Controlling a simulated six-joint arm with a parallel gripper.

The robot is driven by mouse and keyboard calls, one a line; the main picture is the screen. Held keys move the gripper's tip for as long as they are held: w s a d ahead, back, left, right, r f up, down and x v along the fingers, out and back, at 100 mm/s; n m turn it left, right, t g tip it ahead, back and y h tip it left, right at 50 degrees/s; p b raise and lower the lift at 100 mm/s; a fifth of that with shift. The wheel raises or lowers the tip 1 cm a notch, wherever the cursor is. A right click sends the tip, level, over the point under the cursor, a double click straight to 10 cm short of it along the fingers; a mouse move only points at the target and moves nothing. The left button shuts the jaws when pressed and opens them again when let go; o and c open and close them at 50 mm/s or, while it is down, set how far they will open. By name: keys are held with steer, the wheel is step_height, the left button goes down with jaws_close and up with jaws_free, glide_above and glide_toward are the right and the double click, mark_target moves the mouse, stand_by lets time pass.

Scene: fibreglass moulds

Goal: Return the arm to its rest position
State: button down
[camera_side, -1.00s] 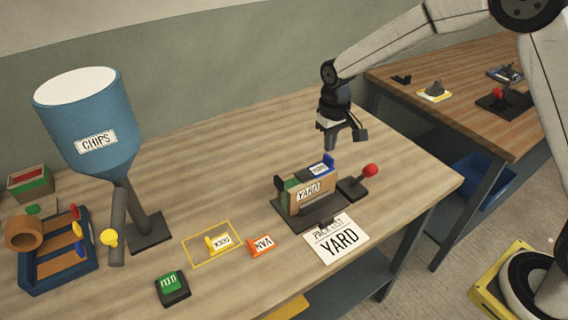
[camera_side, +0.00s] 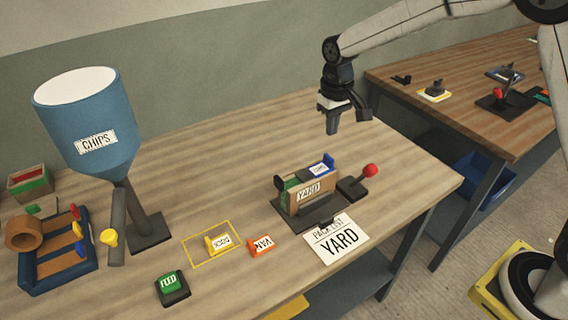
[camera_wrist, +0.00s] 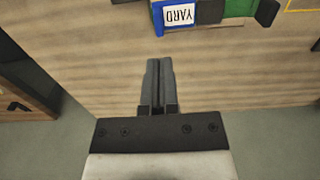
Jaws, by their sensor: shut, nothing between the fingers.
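My gripper (camera_side: 333,129) hangs in the air above the back right part of the wooden table (camera_side: 240,130), behind the YARD box. In the wrist view my gripper (camera_wrist: 158,64) has its two dark fingers together with nothing between them. The box marked YARD (camera_side: 309,191) stands in a dark fixture and holds blue and green pieces. Its blue piece with a YARD label (camera_wrist: 179,15) shows at the top of the wrist view, apart from the fingers.
A red-knobbed lever (camera_side: 370,171) stands right of the box, a YARD pack list (camera_side: 340,240) in front. A blue CHIPS hopper (camera_side: 90,125) rises at left. DOCK (camera_side: 218,244) and VAN (camera_side: 262,246) tags and a green FEED button (camera_side: 170,283) lie in front. A second table (camera_side: 450,115) stands right.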

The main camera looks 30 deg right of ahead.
steer(key=s+d+f+t, duration=0.1)
steer(key=s+d, duration=0.1)
steer(key=s, duration=0.8)
steer(key=s+d+f+t, duration=0.1)
steer(key=s+d+f, duration=0.1)
steer(key=s, duration=0.8)
steer(key=shift+f+t, duration=0.15)
steer(key=shift+t, duration=0.15)
